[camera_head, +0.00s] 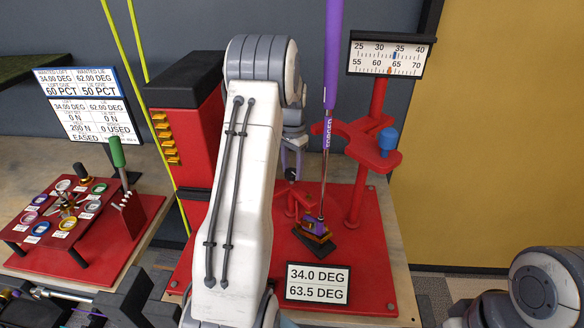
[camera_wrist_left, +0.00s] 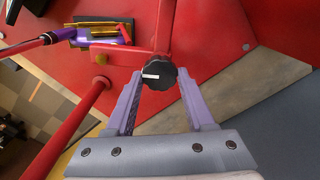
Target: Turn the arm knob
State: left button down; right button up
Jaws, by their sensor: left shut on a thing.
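The arm knob (camera_wrist_left: 158,75), black and ribbed with a white mark, sits between the two purple fingertips of my left gripper (camera_wrist_left: 158,88) in the left wrist view. The fingers are shut on it. In the head view my left gripper (camera_head: 292,160) shows small behind my white arm, which hides part of it. The club (camera_head: 325,150), with a purple grip and steel shaft, stands in the red fixture (camera_head: 365,235), its head at the brass clamp (camera_head: 313,232). The display (camera_head: 317,283) reads 34.0 DEG and 63.5 DEG. My right gripper is out of view.
The scale board (camera_head: 391,54) has a blue and an orange pointer. A sign (camera_head: 88,107) lists wanted loft 34.00 and lie 62.00. A blue knob (camera_head: 387,138) tops a red bracket. A red rack (camera_head: 60,215) of rings and a green-handled tool (camera_head: 117,152) stand left.

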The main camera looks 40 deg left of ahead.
pick_arm(q)
jog(key=m, duration=0.4)
jog(key=shift+r+m, duration=0.1)
jog(key=shift+m, duration=0.2)
jog(key=m, duration=0.3)
jog(key=shift+m, duration=0.3)
jog(key=m, duration=0.4)
jog(key=shift+m, duration=2.1)
jog(key=shift+c, duration=1.3)
grip_release()
jog(key=shift+s, duration=0.1)
jog(key=shift+d, duration=0.1)
